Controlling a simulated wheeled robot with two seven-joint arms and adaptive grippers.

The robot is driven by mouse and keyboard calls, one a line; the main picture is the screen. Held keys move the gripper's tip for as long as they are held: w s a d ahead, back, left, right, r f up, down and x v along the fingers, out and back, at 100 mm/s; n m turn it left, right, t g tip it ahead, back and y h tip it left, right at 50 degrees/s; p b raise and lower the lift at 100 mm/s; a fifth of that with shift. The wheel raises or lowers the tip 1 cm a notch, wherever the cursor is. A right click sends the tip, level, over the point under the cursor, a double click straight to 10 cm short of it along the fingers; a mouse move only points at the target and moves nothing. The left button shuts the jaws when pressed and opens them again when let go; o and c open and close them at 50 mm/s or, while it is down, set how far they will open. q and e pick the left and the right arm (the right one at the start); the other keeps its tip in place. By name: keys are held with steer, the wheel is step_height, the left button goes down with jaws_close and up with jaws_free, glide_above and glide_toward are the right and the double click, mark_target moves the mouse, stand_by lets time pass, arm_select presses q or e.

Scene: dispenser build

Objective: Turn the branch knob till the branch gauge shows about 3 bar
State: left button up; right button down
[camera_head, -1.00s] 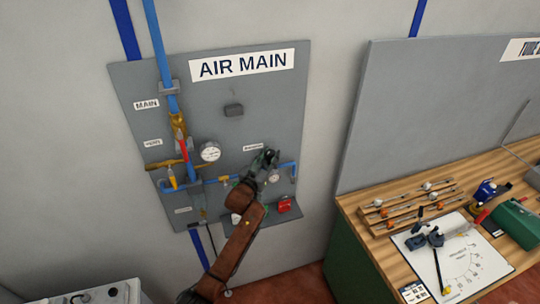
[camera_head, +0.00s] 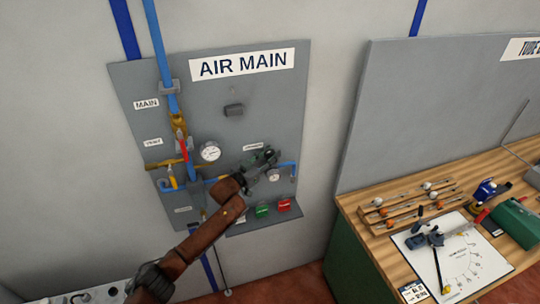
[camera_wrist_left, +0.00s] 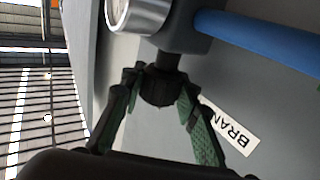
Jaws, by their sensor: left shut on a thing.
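The dark branch knob (camera_wrist_left: 160,88) sits between the two fingers of my left gripper (camera_wrist_left: 160,100), which is shut on it. In the head view my left gripper (camera_head: 270,158) is at the right part of the AIR MAIN panel, and it hides the knob there. The branch gauge (camera_head: 274,177) is a small round dial just below the gripper. Its needle is too small to read. In the left wrist view only the gauge's metal rim and part of its face (camera_wrist_left: 140,14) show at the top. My right gripper is not in view.
The branch label (camera_wrist_left: 230,128) is beside the fingers, partly cut off. A blue pipe (camera_wrist_left: 255,40) runs close by. A larger gauge (camera_head: 210,152) is to the left on the panel (camera_head: 265,105). A wooden workbench (camera_head: 350,205) stands right.

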arm_select(q)
steer(key=o, duration=0.9)
steer(key=shift+d+r, duration=0.1)
steer(key=shift+r, duration=0.25)
steer(key=shift+f, duration=0.1)
steer(key=shift+f, duration=0.1)
steer(key=shift+s+a+f, duration=0.1)
steer(key=shift+s+a, duration=0.05)
steer(key=shift+a, duration=0.1)
steer(key=v, duration=1.1)
steer(key=shift+s, duration=0.35)
steer(key=shift+a, duration=0.1)
